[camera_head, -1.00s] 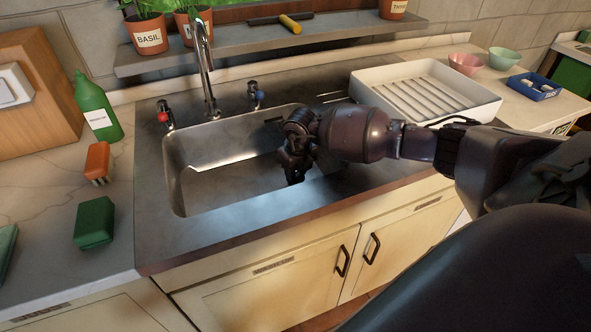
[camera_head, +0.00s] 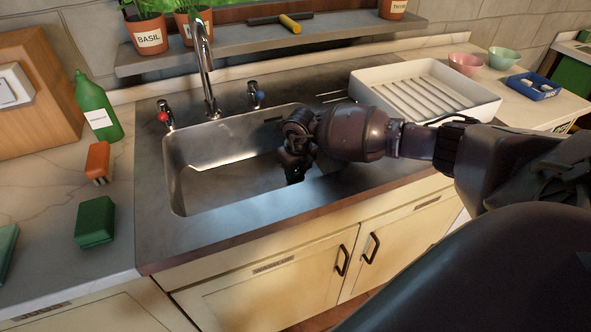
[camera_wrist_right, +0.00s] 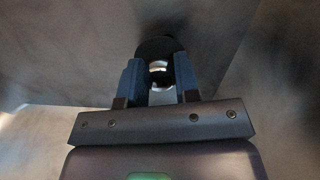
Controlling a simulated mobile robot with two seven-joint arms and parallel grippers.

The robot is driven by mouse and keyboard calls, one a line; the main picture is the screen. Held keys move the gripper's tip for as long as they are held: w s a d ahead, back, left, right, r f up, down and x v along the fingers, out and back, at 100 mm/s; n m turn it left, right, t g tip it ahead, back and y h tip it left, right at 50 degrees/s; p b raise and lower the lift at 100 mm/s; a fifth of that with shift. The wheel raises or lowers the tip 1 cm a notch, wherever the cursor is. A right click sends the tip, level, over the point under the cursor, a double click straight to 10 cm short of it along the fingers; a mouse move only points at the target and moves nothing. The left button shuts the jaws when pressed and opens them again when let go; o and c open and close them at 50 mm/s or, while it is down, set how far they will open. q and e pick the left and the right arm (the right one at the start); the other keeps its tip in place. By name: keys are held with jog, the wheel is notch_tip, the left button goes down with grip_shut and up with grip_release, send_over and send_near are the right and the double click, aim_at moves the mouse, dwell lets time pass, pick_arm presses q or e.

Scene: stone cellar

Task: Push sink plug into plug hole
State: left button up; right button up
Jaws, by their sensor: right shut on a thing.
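My right gripper (camera_head: 295,174) reaches down into the metal sink basin (camera_head: 222,188), at its right part. In the right wrist view the two fingers of my right gripper (camera_wrist_right: 159,72) are shut on the sink plug (camera_wrist_right: 154,45), a dark round piece with a shiny part between the fingers. The plug lies at the fingertips, close to the grey metal surface. I cannot tell whether it touches that surface. The plug hole is not visible in either view. My left gripper is not in view.
A tap (camera_head: 206,75) stands behind the basin, with a red-marked handle (camera_head: 164,115) and a blue-marked handle (camera_head: 256,96). A white draining rack (camera_head: 372,88) is to the right.

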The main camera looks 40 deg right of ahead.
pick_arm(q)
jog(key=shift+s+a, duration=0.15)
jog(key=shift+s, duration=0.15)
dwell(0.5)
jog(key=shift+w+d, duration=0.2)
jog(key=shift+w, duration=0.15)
pick_arm(e)
jog(key=shift+f, duration=0.35)
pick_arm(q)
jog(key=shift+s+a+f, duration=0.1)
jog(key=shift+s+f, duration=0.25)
pick_arm(e)
jog(key=shift+f, duration=0.3)
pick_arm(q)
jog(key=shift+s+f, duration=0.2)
pick_arm(e)
jog(key=shift+f, duration=0.2)
